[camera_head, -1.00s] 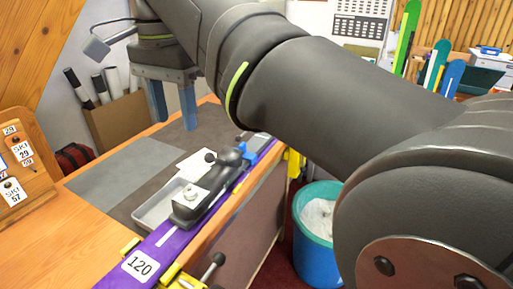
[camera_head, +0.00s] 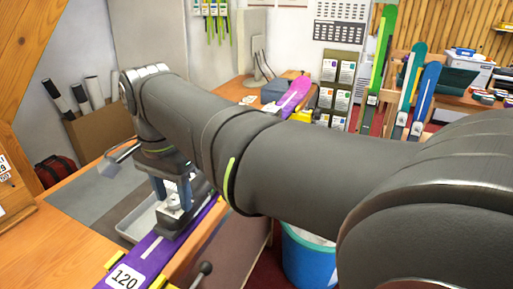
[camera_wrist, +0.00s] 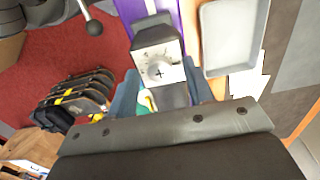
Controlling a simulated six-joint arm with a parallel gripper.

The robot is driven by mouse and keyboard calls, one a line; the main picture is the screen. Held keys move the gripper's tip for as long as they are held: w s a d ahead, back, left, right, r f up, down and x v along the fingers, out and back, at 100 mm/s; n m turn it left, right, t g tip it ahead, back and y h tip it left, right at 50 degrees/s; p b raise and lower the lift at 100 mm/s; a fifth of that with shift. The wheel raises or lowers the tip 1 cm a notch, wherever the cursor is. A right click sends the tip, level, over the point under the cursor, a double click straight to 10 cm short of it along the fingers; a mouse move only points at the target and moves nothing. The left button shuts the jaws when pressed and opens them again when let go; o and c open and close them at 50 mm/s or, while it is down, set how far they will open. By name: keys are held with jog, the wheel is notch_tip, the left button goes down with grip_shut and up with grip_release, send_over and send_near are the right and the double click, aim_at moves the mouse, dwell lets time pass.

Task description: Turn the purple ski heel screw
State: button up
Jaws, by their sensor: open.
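The purple ski (camera_head: 154,252) lies along the bench edge and bears a white label reading 120. Its heel binding (camera_wrist: 168,33) shows in the wrist view as a dark housing with a pale, marked end face. The heel screw (camera_wrist: 158,72) is a round head with a dark cross slot on that face. My gripper (camera_head: 173,200) is over the binding. In the wrist view its blue-grey fingers (camera_wrist: 162,86) are apart on either side of the screw face, with nothing gripped. Whether the fingers touch the housing cannot be told.
A grey tray (camera_wrist: 237,70) lies right beside the ski in the wrist view. A clamp lever with a black knob (camera_head: 205,268) sticks out at the bench's front. A blue bin (camera_head: 308,262) stands on the floor. Dark boots or bindings (camera_wrist: 78,98) show below on the red floor.

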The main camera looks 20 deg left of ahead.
jog(key=c, duration=1)
jog(key=shift+n, duration=0.3)
jog(key=n, duration=0.5)
jog(key=shift+n, duration=0.3)
jog(key=n, duration=0.5)
jog(key=shift+n, duration=0.4)
jog(key=o, duration=1)
